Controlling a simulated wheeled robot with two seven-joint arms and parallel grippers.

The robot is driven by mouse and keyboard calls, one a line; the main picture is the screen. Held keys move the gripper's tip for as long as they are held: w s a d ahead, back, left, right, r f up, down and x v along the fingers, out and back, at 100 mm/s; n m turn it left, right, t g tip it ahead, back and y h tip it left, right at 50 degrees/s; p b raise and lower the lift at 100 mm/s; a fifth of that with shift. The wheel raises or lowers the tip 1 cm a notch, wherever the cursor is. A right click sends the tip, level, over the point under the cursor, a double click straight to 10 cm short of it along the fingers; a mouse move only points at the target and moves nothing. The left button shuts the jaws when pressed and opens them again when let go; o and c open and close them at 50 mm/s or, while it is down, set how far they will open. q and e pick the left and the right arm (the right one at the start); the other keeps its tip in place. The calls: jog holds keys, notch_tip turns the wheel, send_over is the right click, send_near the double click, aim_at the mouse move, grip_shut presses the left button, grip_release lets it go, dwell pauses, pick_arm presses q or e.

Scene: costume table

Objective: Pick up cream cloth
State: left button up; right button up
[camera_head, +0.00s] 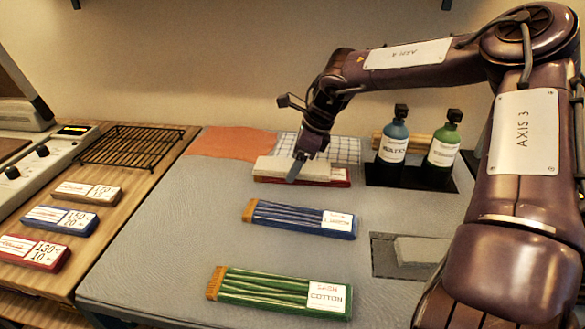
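A flat cream folded piece, which looks like the cream cloth (319,171), lies on top of a red pack (262,179) at the back of the grey table. My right gripper (297,167) points down over the middle of this cream piece. One dark finger shows in front of it; the other finger is hidden or too small to make out. I cannot tell whether the gripper is open or shut, or whether it touches the cloth. My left gripper is not in view.
Blue (290,219) and green (280,292) labelled packs lie nearer. A pale block (416,251) lies on a dark mat at right. Blue (393,139) and green (443,143) bottles stand behind. Orange (232,142) and checked (346,149) cloths lie at the back.

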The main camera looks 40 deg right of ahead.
jog(key=c, duration=1)
jog(key=shift+o, duration=0.2)
